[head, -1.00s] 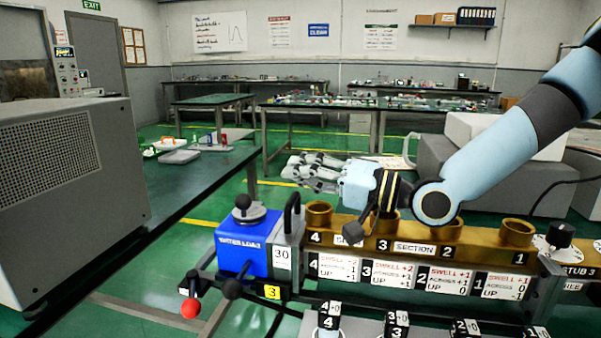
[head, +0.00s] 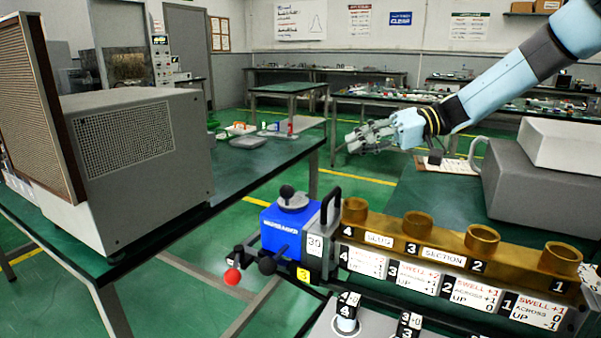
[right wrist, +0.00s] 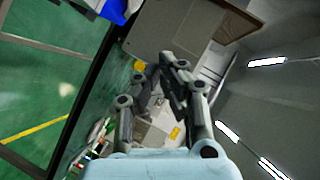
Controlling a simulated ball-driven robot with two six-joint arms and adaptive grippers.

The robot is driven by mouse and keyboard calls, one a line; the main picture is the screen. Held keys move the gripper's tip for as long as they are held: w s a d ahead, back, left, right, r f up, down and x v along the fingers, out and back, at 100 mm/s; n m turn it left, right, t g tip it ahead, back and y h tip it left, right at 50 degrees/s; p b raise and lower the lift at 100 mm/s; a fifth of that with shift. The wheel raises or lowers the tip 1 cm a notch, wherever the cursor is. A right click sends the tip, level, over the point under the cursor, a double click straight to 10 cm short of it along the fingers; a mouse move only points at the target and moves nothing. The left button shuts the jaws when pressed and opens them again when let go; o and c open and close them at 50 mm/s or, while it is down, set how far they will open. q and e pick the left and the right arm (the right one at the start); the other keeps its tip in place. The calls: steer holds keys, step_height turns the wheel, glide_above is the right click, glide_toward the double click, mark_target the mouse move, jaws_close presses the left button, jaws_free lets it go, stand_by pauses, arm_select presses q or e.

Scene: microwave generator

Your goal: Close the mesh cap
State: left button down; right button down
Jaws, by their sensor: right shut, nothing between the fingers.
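A brown mesh panel in a wooden-looking frame (head: 28,105), which looks like the mesh cap, stands upright at the far left of the head view. It juts out at an angle from the front of a grey cabinet (head: 150,190), so it appears open. The left picture edge cuts it off. My right gripper (head: 356,138) is raised above the floor gap, right of the cabinet and well apart from the panel. Its fingers point left and are shut and empty; they also show in the right wrist view (right wrist: 165,78). My left gripper is out of view.
The cabinet stands on a green-topped bench (head: 245,175). A blue-and-grey device with a red-knobbed lever (head: 283,232) and a brass rail with several sockets (head: 455,247) lie at front right. Grey boxes (head: 530,190) stand behind. Green floor lies between benches.

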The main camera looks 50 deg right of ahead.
steer(key=f+b+x, duration=0.1)
steer(key=b+x, duration=0.3)
steer(key=x, duration=0.3)
glide_above(302, 199)
steer(key=d, duration=0.2)
steer(key=shift+w+f, duration=0.2)
steer(key=shift+f, duration=0.4)
steer(key=shift+a+f, duration=0.25)
steer(key=shift+a, duration=0.2)
steer(key=shift+s+a+f+b, duration=0.1)
steer(key=shift+a+f+b, duration=0.35)
steer(key=shift+b, duration=0.4)
steer(key=shift+s, duration=0.1)
steer(key=shift+a, duration=0.1)
